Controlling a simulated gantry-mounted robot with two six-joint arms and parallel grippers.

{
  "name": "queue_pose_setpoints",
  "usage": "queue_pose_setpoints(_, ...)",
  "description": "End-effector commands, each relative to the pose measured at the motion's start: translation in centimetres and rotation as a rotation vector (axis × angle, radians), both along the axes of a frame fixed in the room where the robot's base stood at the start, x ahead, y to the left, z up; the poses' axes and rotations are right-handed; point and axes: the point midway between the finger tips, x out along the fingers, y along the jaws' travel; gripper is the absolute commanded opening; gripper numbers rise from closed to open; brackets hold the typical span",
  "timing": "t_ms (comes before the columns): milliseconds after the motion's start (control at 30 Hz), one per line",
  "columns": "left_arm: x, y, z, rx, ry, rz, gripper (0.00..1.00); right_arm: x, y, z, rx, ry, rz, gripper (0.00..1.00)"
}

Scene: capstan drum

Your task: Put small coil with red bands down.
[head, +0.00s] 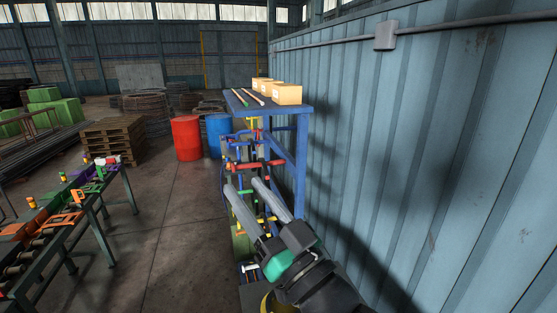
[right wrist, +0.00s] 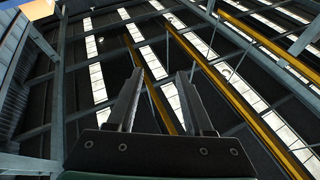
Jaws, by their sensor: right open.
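I cannot make out a small coil with red bands in either view. My right gripper (head: 243,185) reaches forward from the lower middle of the head view, its two long grey fingers apart. In the right wrist view the fingers (right wrist: 163,75) are open with nothing between them, and they point up toward the roof. In the head view the fingers overlap a cluster of small red, blue and yellow parts (head: 252,165) beside the blue table, which they partly hide. My left gripper is not in view.
A blue table (head: 303,150) with tan boxes (head: 287,94) stands against the corrugated wall (head: 430,150). A red barrel (head: 186,138) and a blue barrel (head: 218,134) stand behind. A roller conveyor (head: 75,225) is at left. Bare floor (head: 180,235) lies between.

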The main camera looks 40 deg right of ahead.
Motion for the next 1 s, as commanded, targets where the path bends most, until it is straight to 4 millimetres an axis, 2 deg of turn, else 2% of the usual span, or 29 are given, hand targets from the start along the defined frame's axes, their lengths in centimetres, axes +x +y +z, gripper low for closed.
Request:
queue_pose_setpoints(33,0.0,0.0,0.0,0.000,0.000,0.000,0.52,-2.6,1.4,4.5,-0.036,-0.118,0.014,0.52)
queue_pose_setpoints(100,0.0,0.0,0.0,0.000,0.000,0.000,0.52,-6.0,2.8,8.9,-0.077,-0.246,0.020,0.52)
queue_pose_setpoints(200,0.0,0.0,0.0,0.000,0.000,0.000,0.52,-9.6,3.9,12.5,-0.113,-0.369,0.018,0.52)
queue_pose_setpoints(233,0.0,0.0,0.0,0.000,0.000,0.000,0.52,-10.3,4.1,13.1,-0.118,-0.391,0.018,0.52)
queue_pose_setpoints(367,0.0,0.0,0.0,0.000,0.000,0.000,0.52,-11.4,4.4,14.0,-0.128,-0.426,0.015,0.52)
queue_pose_setpoints(1000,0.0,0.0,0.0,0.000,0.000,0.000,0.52,-11.2,4.3,13.8,-0.127,-0.420,0.015,0.52)
